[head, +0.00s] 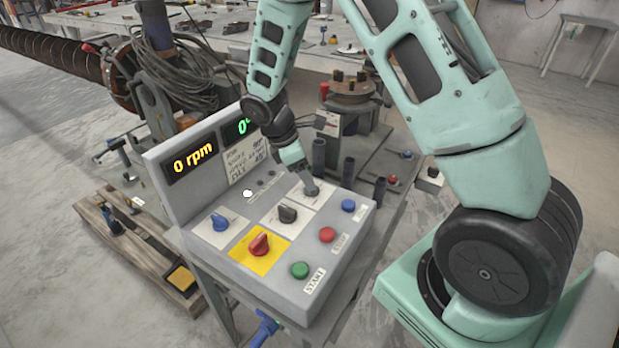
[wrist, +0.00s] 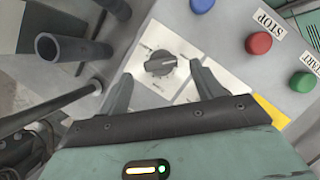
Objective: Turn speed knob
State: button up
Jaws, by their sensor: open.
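The control box (head: 300,285) carries several knobs and buttons; I cannot read which knob is labelled speed. A dark grey knob (wrist: 160,63) on a white plate (wrist: 150,85) shows in the wrist view, between and just beyond my open fingertips. My gripper (wrist: 161,70) is empty, with one finger on each side of that knob; contact is not visible. In the head view my gripper (head: 307,180) is over the far white plate and partly hides it. A black knob (head: 287,213), a blue knob (head: 220,223) and a red knob (head: 259,245) on a yellow plate are nearer.
Blue (head: 348,205), red (head: 327,235) and green (head: 299,270) buttons line the box's right side. The display (head: 193,161) reads 0 rpm, with a green 0° beside it. Upright dark tubes (head: 319,157) stand close behind my gripper and also show in the wrist view (wrist: 70,48).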

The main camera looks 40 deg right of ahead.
jog(key=shift+x, duration=1.8)
jog(key=c, duration=1)
jog(key=shift+m, duration=0.3)
